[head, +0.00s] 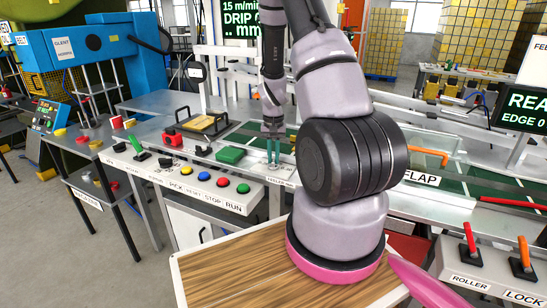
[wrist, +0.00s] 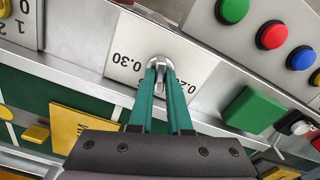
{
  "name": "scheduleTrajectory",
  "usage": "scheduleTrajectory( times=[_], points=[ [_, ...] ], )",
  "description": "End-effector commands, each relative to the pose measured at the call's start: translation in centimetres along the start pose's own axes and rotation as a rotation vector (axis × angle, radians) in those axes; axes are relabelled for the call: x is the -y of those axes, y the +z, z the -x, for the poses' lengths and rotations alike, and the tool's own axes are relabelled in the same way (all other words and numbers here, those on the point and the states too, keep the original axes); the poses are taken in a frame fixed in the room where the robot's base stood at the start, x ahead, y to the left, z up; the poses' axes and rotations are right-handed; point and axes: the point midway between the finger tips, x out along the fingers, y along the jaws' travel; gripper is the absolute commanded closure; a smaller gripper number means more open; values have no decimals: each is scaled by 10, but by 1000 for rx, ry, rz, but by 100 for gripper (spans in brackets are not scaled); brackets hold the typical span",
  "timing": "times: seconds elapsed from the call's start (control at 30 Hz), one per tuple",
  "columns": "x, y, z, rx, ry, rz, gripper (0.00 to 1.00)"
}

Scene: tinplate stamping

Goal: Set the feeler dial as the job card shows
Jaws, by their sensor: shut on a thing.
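My gripper (head: 273,163) points down at the front edge of the machine bench, over the feeler dial. In the wrist view its two green fingers (wrist: 162,84) are shut on the grey metal knob of the feeler dial (wrist: 160,61). The dial's white plate (wrist: 120,58) shows "0.30" on the left and a partly covered "0.2" figure on the right. The fingers hide much of the knob, so I cannot tell which mark it points to. I cannot make out a job card in either view.
Left of the dial, a panel holds red, green, blue and yellow buttons (head: 222,182). A green block (head: 231,155) stands close behind it. A dark screen (head: 240,18) shows "15 m/min" and a partly hidden "DRIP" line. Red and orange levers (head: 468,240) stand at the lower right.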

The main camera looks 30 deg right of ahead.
Motion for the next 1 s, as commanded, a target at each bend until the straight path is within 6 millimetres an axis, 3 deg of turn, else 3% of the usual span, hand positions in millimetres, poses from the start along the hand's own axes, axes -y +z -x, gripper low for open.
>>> scheduleTrajectory(
  times=[0.4,1.0],
  points=[
    [0,-1,0,-2,0,-269,100],
    [0,-1,0,-2,-1,-347,100]
  ],
)
